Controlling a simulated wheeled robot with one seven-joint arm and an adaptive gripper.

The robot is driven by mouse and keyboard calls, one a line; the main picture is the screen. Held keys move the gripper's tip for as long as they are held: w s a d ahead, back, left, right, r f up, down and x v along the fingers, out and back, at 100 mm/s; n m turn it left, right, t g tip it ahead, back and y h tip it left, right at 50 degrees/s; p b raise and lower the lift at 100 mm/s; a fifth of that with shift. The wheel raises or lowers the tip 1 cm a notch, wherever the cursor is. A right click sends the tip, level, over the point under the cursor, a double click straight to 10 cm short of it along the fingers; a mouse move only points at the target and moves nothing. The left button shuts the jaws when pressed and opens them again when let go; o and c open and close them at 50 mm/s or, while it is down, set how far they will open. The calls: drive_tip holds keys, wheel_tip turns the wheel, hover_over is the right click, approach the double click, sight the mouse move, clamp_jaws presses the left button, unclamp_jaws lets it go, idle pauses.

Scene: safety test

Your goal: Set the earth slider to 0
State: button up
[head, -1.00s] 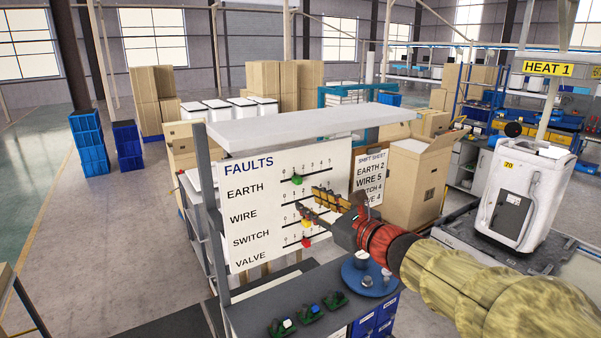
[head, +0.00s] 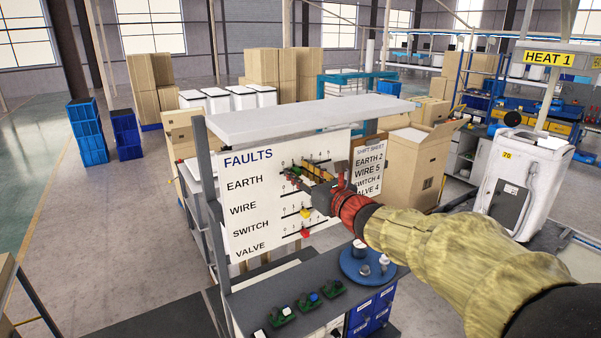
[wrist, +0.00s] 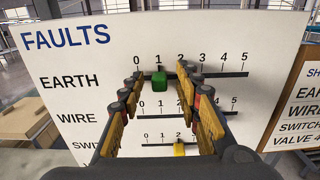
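The FAULTS board (head: 255,220) is white with number scales in rows. In the wrist view the green earth slider (wrist: 159,81) sits at about 1 on the EARTH scale. It is mostly covered by my fingers in the head view. My gripper (wrist: 160,82) is open, with one finger left of the green slider near 0 and the other right of it near 2. I see gaps on both sides of the slider. Whether the fingertips touch the board I cannot tell.
A yellow slider (head: 305,212) and a red slider (head: 305,232) sit on lower rows. The wire slider is not visible behind my gripper. A shift sheet (head: 369,170) hangs at right. A shelf (head: 310,119) overhangs the board. A blue round tray (head: 351,272) stands below.

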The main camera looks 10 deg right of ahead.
drive_tip(key=shift+s, duration=0.1)
drive_tip(key=c, duration=0.4)
clamp_jaws()
idle(0.4)
